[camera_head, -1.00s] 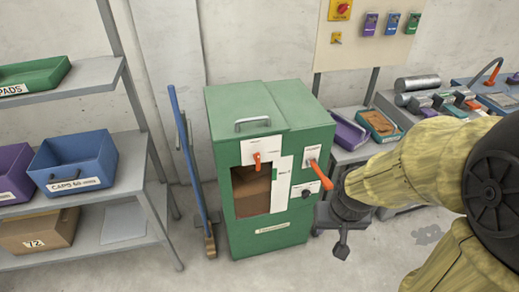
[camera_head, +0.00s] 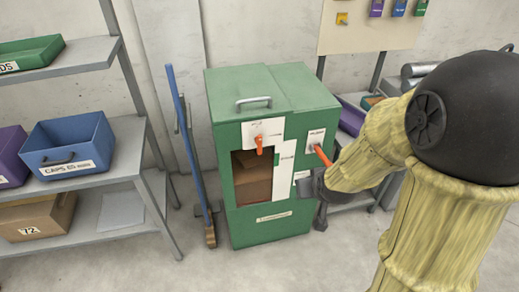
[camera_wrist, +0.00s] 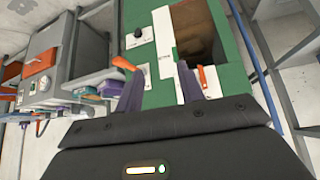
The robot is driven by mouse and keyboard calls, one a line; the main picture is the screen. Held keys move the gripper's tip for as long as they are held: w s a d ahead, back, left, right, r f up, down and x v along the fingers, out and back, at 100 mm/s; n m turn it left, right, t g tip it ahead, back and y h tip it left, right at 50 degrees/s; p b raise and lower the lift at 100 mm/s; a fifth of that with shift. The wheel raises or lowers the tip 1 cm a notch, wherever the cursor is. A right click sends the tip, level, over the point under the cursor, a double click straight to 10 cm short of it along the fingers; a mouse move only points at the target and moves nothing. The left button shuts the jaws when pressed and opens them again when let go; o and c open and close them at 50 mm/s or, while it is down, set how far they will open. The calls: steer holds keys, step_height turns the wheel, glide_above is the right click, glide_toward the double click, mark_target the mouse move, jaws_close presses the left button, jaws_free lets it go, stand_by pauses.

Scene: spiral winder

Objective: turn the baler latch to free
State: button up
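The green baler (camera_head: 270,228) stands upright in the head view. A short orange handle (camera_head: 258,146) hangs down on its upper left plate, above the window. A longer orange lever (camera_head: 322,155) sticks out from a plate at the upper right. I cannot read which one is labelled as the latch. My gripper (camera_wrist: 158,84) is open in the wrist view, its two dark fingers apart and nothing seen between them. The lever (camera_wrist: 123,63) shows by the left finger and the short handle (camera_wrist: 205,78) just right of the right finger. Contact cannot be told.
The baler window shows a brown block (camera_head: 252,180). A black knob (camera_wrist: 138,33) is on the baler front. A blue-handled broom (camera_head: 187,140) leans left of it, beside a shelf (camera_head: 108,168) with bins. A bench (camera_head: 350,198) stands at the right. Floor in front is clear.

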steer(key=w+a+f+n+t+y+b, duration=0.1)
steer(key=w+a+f+t+y+b, duration=0.3)
steer(key=w+a+f+t+b, duration=0.3)
steer(key=w+a+t+b, duration=0.3)
steer(key=b, duration=0.1)
steer(key=shift+w+f+n+b, duration=0.15)
steer(key=shift+f+n+b, duration=0.15)
steer(key=shift+b, duration=0.05)
steer(key=shift+w, duration=0.15)
